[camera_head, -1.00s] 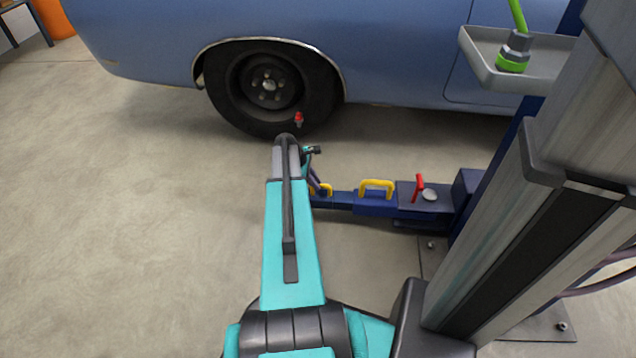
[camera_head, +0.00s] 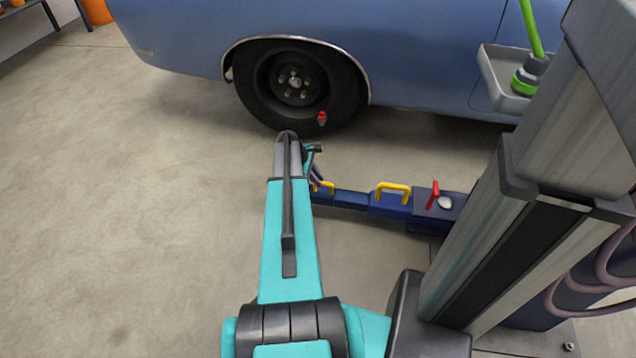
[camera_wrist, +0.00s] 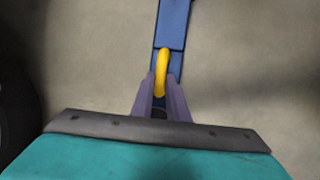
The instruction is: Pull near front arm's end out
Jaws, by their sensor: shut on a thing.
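The blue lift arm (camera_head: 350,198) lies low over the floor beside the car, and its narrow end section shows out of the wider middle section (camera_head: 388,207). A yellow handle (camera_head: 328,187) stands on the end section. My gripper (camera_head: 317,178) is at that handle, partly hidden by my own arm in the head view. In the wrist view, the purple fingers of my gripper (camera_wrist: 160,88) are shut on the yellow handle (camera_wrist: 162,66), with the blue arm (camera_wrist: 173,25) running away beyond it. The arm's tip is hidden below my gripper.
A second yellow handle (camera_head: 393,188) and a red lever (camera_head: 433,194) sit farther along the arm. The blue car (camera_head: 420,55) with its wheel (camera_head: 297,85) stands behind. A grey tray (camera_head: 500,85) hangs at right. Floor at left (camera_head: 130,200) is clear.

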